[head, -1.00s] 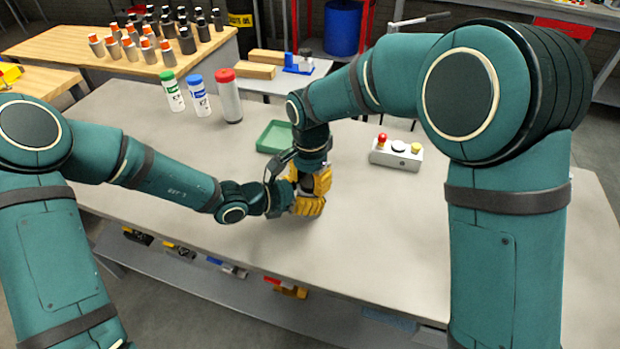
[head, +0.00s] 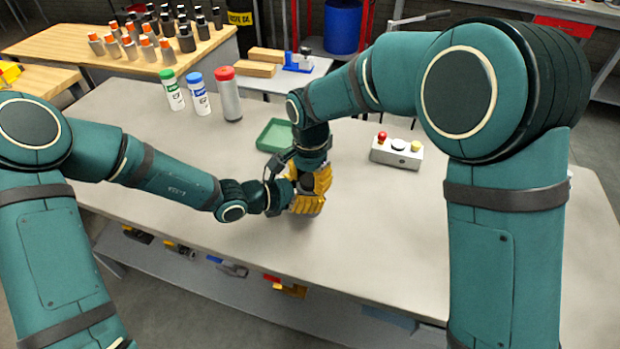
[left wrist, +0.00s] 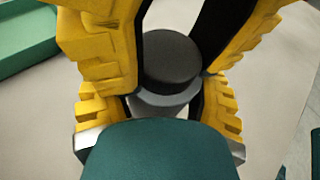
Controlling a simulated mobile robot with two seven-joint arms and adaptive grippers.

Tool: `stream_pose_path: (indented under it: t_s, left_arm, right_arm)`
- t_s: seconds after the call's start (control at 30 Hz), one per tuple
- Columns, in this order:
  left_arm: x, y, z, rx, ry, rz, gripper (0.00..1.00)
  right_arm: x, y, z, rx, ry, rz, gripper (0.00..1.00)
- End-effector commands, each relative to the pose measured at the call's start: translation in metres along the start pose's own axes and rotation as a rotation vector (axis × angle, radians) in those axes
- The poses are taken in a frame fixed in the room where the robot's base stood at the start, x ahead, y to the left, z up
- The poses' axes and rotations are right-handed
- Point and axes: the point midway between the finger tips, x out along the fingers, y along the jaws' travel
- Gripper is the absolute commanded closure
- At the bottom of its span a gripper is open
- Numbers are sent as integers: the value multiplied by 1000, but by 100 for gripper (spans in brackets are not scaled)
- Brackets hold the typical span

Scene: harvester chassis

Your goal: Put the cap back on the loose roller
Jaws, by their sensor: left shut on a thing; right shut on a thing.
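In the left wrist view, the black cap (left wrist: 172,62) sits directly above the grey roller (left wrist: 165,104), in line with it. I cannot tell whether it is fully seated. My left gripper (head: 290,203), low over the table, is shut on the roller; its yellow fingers also show in the left wrist view (left wrist: 162,112). My right gripper (head: 310,192) comes down from above and is shut on the cap, its yellow fingers on both sides of it. In the head view, the fingers hide cap and roller.
A green tray (head: 262,140) lies just behind the grippers. A grey box with coloured buttons (head: 397,152) stands to the right. Three bottles with green, blue and red caps (head: 229,100) stand at the back left. The table's front (head: 400,270) is clear.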

Motion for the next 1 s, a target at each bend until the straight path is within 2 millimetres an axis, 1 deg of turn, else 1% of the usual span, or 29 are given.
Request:
stream_pose_path:
  t_s: [0.03, 0.23, 1.0]
  left_arm:
    - [1, -2, 3, 8, -7, -6, 82]
    - [1, -2, 3, 7, -7, -5, 82]
    - [0, 0, 2, 3, -4, -1, 83]
  right_arm:
    - [3, 3, 0, -3, -3, 11, 70]
    - [-4, 2, 1, -11, -2, 8, 71]
    - [-11, 0, 0, -10, 6, 1, 71]
